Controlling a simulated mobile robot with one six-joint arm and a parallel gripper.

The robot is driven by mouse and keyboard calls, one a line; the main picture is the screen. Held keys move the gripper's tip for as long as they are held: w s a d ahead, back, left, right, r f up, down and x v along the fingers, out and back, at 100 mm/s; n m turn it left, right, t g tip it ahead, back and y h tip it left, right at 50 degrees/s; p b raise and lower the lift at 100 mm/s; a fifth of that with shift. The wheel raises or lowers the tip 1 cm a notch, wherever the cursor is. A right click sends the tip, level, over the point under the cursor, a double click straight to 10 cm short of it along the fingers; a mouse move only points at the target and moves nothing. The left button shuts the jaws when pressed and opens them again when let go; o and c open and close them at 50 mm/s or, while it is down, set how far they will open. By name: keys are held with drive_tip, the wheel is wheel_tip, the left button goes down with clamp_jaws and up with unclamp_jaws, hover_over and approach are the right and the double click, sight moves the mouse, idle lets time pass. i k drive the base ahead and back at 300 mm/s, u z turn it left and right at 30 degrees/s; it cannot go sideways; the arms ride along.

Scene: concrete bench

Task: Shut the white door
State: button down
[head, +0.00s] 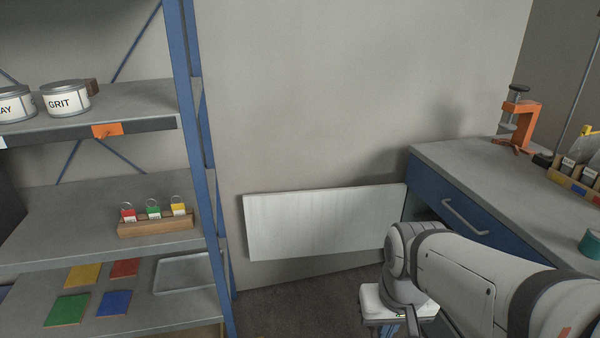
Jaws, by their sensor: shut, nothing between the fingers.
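The white door (318,223) is a plain flat panel standing open in front of the grey wall. Its right edge meets the far end of the blue-fronted bench unit (428,184), and its free edge points left toward the shelf rack. A dark opening shows beside that right edge, under the drawer; the rest of the opening is hidden behind my arm. My arm reaches in from the lower right and bends down in front of the unit. My fingertips are not visible; the lower end of the arm runs out of the bottom of the picture.
A blue-posted shelf rack (190,120) stands left of the door, holding cans, padlocks and coloured tiles. A drawer with a grey handle (465,217) is in the unit's front. An orange clamp device (520,125) stands on the bench top. Dark floor (300,305) is clear below the door.

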sight(302, 223)
drive_tip(key=z, duration=0.15)
drive_tip(key=i, duration=0.9)
drive_tip(key=u, duration=0.05)
